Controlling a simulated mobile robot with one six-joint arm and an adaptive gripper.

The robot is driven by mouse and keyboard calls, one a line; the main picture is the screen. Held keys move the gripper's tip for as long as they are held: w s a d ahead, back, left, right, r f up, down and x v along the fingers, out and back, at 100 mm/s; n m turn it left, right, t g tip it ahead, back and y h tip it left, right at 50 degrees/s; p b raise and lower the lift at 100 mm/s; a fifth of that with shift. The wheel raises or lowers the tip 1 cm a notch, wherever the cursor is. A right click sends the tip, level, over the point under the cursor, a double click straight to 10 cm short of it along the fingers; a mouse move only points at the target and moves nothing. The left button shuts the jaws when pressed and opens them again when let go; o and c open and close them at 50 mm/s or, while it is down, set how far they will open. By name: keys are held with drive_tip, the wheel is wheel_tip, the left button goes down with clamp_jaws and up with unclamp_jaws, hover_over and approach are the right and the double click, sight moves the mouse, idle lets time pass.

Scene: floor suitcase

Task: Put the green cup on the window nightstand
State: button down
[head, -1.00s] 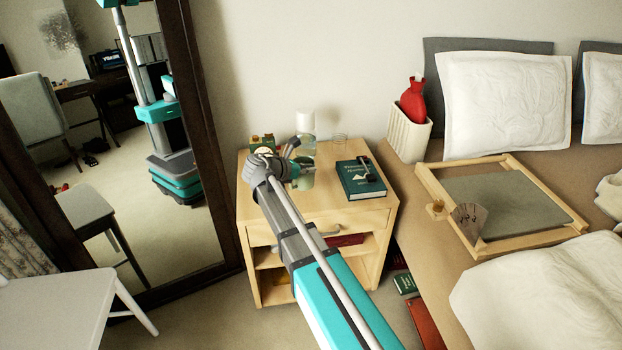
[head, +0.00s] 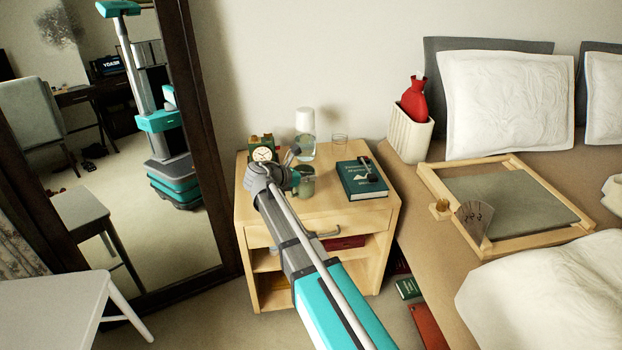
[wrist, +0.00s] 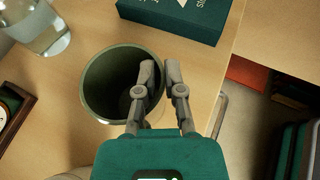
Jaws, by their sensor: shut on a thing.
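The green cup (head: 306,183) is upright at the nightstand (head: 345,214), over the left part of its top. I cannot tell whether its base touches the wood. My gripper (head: 293,172) is shut on the cup's rim. In the wrist view, the gripper (wrist: 160,78) has one finger inside the dark opening of the cup (wrist: 92,88) and the other outside its right wall. The cup's lower part is mostly hidden there.
A clock (head: 262,154) stands behind my gripper. A carafe (head: 304,138) and a clear glass (head: 340,143) stand farther back. A dark green book (head: 358,182) lies to the right of the cup. A mirror (head: 205,130) stands at left, the bed at right.

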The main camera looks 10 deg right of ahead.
drive_tip(key=shift+f, duration=0.15)
drive_tip(key=c, duration=0.8)
unclamp_jaws()
drive_tip(key=shift+o, duration=0.2)
drive_tip(key=shift+r, duration=0.2)
drive_tip(key=shift+s+a+r, duration=0.1)
drive_tip(key=shift+a+r, duration=0.05)
drive_tip(key=shift+a, duration=0.05)
drive_tip(key=p+v, duration=0.4)
drive_tip(key=v, duration=0.7)
drive_tip(key=shift+s+a+p, duration=0.15)
drive_tip(key=shift+a+p, duration=0.1)
drive_tip(key=shift+p, duration=0.05)
